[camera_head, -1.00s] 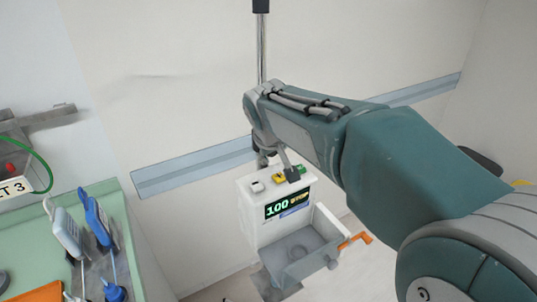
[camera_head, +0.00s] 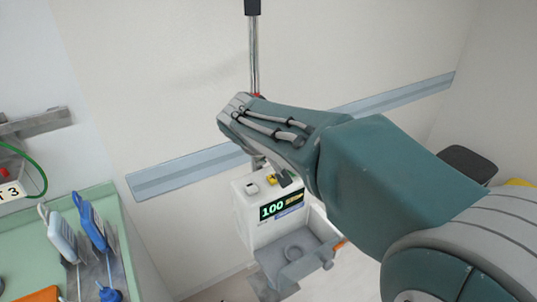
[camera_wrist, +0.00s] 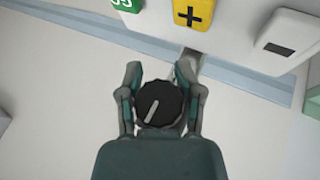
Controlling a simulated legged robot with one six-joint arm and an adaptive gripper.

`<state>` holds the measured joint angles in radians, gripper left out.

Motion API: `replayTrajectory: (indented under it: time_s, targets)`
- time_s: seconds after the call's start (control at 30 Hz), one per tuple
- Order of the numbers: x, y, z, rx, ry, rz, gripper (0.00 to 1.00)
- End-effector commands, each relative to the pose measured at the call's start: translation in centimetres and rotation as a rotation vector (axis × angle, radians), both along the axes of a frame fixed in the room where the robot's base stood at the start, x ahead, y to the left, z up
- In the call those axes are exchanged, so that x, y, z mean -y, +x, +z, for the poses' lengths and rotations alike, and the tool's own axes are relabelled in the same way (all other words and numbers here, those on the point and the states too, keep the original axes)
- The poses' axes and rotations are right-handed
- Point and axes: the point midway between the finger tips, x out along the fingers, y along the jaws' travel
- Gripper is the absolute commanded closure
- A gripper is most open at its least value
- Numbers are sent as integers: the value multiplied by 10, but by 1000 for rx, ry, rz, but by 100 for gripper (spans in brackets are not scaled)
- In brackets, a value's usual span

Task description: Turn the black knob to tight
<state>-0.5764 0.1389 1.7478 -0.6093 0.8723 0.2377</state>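The black knob (camera_wrist: 160,103) shows in the wrist view as a round ribbed knob with a pale pointer line slanting to the lower left. My gripper (camera_wrist: 158,76) has its two fingers parted, one on each side of the knob, with the tips reaching past it. The gaps at the knob's sides are very small, and I cannot tell whether the fingers touch it. In the head view my arm hides the knob and most of the gripper. The white device (camera_head: 244,208) stands below my wrist, its display reading 100.
The device's top carries a yellow plus button (camera_wrist: 193,14), a green button (camera_wrist: 127,5) and a white button with a black bar (camera_wrist: 284,44). A metal pole (camera_head: 254,55) rises behind my wrist. A blue-grey rail (camera_head: 185,174) crosses the wall. A green-topped counter (camera_head: 115,215) is at left.

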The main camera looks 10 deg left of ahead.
Motion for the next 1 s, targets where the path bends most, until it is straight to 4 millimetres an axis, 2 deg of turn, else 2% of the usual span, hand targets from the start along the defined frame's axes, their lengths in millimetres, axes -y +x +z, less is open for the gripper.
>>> replayTrajectory:
  time_s: [0.47, 1.0]
  targets:
    - [-1, -2, 5, 3, 4, 2, 37]
    - [-19, -60, 84, 4, 3, 6, 37]
